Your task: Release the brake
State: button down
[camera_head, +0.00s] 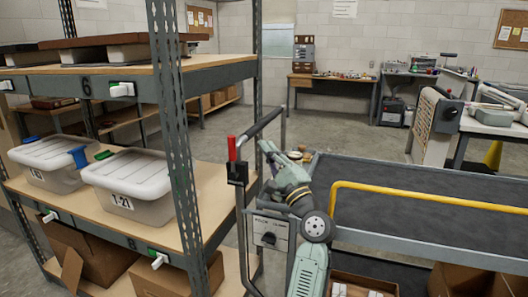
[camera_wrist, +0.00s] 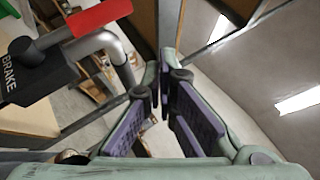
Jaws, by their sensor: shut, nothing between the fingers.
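The brake lever has a red grip (camera_head: 232,148) standing upright on a black block (camera_head: 237,173), fixed to the grey handle frame of the cart (camera_head: 450,195). In the wrist view the red grip (camera_wrist: 100,18) is at the upper left, beside the black block (camera_wrist: 35,72) marked BRAKE. My gripper (camera_head: 266,149) is to the right of the lever in the head view, apart from it. In the wrist view my gripper (camera_wrist: 165,92) has its fingers together and empty, right of and below the red grip.
A shelf rack (camera_head: 180,130) with lidded bins (camera_head: 130,180) stands close on the left. A yellow rail (camera_head: 430,191) runs along the cart. Benches stand at the back, with open floor before them.

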jog(key=s+d+b, duration=0.1)
jog(key=s+d, duration=0.2)
jog(key=s, duration=0.3)
jog(key=shift+s+d+f, duration=0.15)
jog(key=shift+s+d, duration=0.2)
